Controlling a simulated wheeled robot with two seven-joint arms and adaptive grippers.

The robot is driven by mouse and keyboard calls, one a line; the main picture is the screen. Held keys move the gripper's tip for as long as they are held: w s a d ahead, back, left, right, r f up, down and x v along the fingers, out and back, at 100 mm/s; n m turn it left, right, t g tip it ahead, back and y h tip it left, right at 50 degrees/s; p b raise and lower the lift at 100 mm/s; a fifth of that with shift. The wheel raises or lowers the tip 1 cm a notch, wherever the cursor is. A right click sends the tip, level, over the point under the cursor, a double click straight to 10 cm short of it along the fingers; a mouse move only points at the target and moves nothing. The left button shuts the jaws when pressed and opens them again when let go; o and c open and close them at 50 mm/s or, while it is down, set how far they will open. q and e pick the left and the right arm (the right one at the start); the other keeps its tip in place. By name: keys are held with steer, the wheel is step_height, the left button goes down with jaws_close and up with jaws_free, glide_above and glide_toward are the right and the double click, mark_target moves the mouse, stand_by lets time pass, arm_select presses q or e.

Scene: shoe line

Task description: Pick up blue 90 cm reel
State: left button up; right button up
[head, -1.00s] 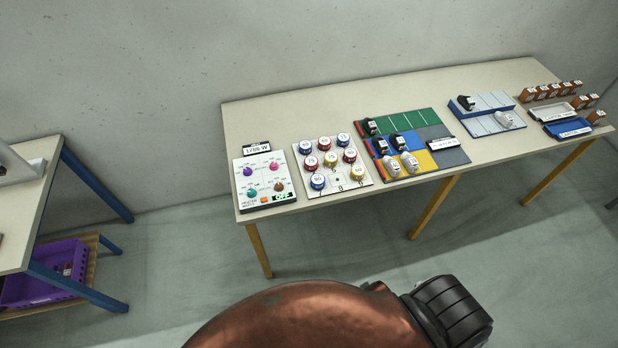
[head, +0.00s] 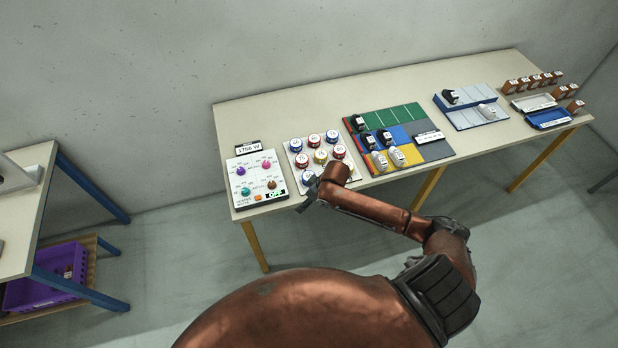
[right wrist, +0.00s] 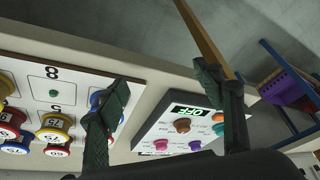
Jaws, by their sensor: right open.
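The blue reel labelled 90 (head: 308,178) is at the front left of the white reel board (head: 291,158) in the head view, partly covered by my right gripper. In the right wrist view a blue reel (right wrist: 96,99) shows mostly hidden behind one finger. My right gripper (head: 304,199) is at the board's front edge; in the right wrist view (right wrist: 165,84) its fingers are apart with nothing held between them. Whether it touches the reel cannot be told. My left gripper is not in view.
Several red, blue and yellow reels stand on the board behind. A heater panel with coloured knobs (head: 258,178) is close on the left. A coloured mat with black and white shoes (head: 390,115) is on the right. The table's back strip (head: 260,112) is clear.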

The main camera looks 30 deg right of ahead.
glide_toward(309, 175)
steer(key=f, duration=0.1)
steer(key=a+f, duration=0.1)
steer(key=shift+w+a+f+m+h, duration=0.15)
steer(key=shift+a+f+m+h, duration=0.15)
steer(key=shift+a+f+m, duration=0.1)
steer(key=shift+w+d, duration=0.3)
steer(key=x, duration=0.7)
steer(key=shift+f, duration=0.15)
steer(key=c, duration=1.2)
steer(key=shift+c, duration=0.2)
